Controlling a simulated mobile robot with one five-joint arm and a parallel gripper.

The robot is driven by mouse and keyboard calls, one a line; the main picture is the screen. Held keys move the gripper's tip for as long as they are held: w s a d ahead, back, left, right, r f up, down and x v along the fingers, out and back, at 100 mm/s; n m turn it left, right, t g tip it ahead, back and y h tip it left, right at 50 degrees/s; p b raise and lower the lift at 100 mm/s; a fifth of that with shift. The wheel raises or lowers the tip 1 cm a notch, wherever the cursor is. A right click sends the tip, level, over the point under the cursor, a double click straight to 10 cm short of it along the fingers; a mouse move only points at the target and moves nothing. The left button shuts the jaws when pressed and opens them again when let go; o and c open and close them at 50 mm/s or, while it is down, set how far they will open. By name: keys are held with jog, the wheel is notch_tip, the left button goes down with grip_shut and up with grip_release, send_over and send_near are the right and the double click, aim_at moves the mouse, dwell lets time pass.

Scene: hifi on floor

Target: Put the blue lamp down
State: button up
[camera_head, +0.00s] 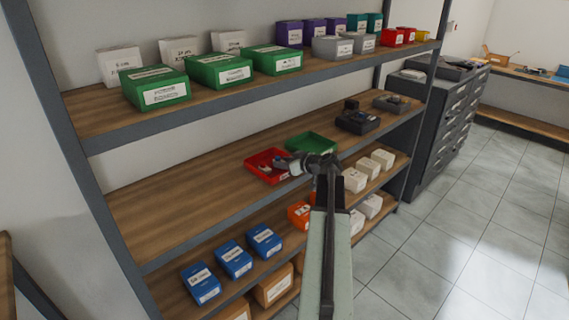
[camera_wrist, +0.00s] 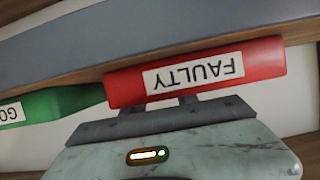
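A red tray (camera_head: 262,176) stands on the middle shelf, with small pale and bluish items in it that are too small to identify. In the wrist view the red tray (camera_wrist: 265,62) carries a label that reads "FAULTY" upside down. My gripper (camera_head: 290,163) reaches over the right side of the red tray. It also shows in the wrist view (camera_wrist: 160,110), where its fingers run toward the tray's front and their tips are hidden. I cannot make out a blue lamp for certain in either view, nor whether one is between the fingers.
A green tray (camera_head: 318,142) stands just right of the red one. Dark trays (camera_head: 357,122) are farther right on the same shelf. The shelf's left part (camera_head: 175,210) is clear. Green boxes (camera_head: 220,70) line the shelf above, blue boxes (camera_head: 234,260) the shelf below.

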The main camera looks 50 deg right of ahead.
jog(key=shift+r+p, duration=0.25)
jog(key=shift+p, duration=0.05)
jog(key=p+v, duration=0.4)
jog(key=v, duration=0.7)
jog(key=shift+s, duration=0.45)
